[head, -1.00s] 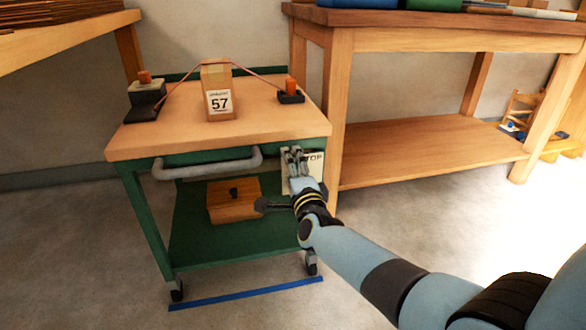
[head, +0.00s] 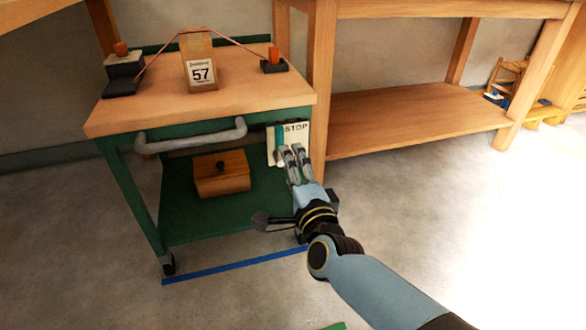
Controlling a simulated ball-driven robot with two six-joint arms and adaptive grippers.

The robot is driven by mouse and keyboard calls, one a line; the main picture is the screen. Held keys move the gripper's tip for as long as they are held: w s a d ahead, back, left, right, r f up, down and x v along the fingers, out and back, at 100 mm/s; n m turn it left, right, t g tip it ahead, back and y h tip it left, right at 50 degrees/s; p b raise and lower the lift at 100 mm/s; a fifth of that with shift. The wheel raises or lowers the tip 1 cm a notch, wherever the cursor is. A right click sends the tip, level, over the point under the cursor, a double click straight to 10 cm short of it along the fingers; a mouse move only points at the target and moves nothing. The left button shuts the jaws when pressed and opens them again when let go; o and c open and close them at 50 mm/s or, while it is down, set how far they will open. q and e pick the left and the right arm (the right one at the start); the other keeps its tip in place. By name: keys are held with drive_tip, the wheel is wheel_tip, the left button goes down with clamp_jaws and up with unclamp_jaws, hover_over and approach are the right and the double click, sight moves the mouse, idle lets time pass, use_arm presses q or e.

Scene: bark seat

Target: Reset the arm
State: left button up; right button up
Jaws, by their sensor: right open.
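My right gripper (head: 290,151) is open at the right side of a green cart. Its fingers are in front of the lower part of a white card marked STOP (head: 297,130), which has a green strip. I cannot tell whether the fingers touch the card. My right arm reaches in from the lower right. My left gripper is not in view.
A wooden bench (head: 415,118) stands to the right. Blue tape (head: 225,268) marks the floor. The floor at lower right is clear.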

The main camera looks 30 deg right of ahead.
idle(0.4)
drive_tip(key=s+a+f+n+g+y, duration=0.1)
drive_tip(key=s+f+n+g+y, duration=0.25)
drive_tip(key=s+f+n, duration=0.45)
drive_tip(key=s+a+f+n+g+y, duration=0.1)
drive_tip(key=s+f+n+g+y, duration=0.25)
drive_tip(key=s, duration=0.95)
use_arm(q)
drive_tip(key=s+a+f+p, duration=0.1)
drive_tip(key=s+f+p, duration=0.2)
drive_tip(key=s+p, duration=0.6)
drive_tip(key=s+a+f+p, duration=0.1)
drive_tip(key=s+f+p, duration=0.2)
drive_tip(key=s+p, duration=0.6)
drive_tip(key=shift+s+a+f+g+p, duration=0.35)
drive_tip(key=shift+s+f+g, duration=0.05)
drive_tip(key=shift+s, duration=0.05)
use_arm(e)
drive_tip(key=s+d+f+n+g+h, duration=0.1)
drive_tip(key=s+d+f+n+g, duration=0.1)
drive_tip(key=s, duration=0.8)
drive_tip(key=s+d+f+n+g+h, duration=0.1)
drive_tip(key=s+d+f+n+g, duration=0.1)
drive_tip(key=s, duration=0.9)
drive_tip(key=s+d+f+n+g+h, duration=0.2)
drive_tip(key=s+n+g, duration=0.3)
drive_tip(key=s, duration=0.6)
drive_tip(key=shift+s+d+f+g, duration=0.25)
drive_tip(key=shift+f+g, duration=0.35)
drive_tip(key=shift+f, duration=0.2)
